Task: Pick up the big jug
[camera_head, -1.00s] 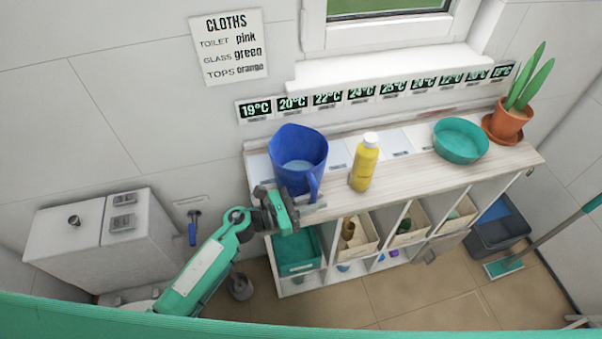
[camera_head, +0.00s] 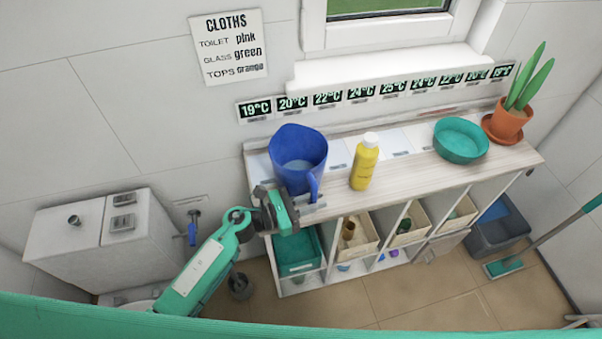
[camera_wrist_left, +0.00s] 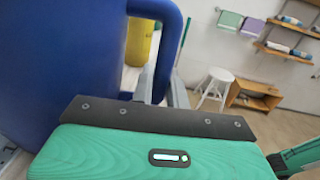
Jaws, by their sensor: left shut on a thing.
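The big blue jug (camera_head: 298,152) stands upright on the left end of the shelf top, with its handle toward me. My left gripper (camera_head: 310,204) is at the jug's handle, low on its near side, and is shut on it. In the left wrist view the jug (camera_wrist_left: 55,60) fills the left side, and its handle (camera_wrist_left: 168,45) curves down to the fingers (camera_wrist_left: 160,88). The fingertips are partly hidden behind the gripper's dark edge. My right gripper is not in view.
A yellow bottle (camera_head: 364,163) stands right of the jug. Farther right are a teal bowl (camera_head: 461,140) and a potted plant (camera_head: 507,124). Bins sit in the shelf (camera_head: 428,172) below. A white toilet cistern (camera_head: 100,240) is at left. The wall is close behind.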

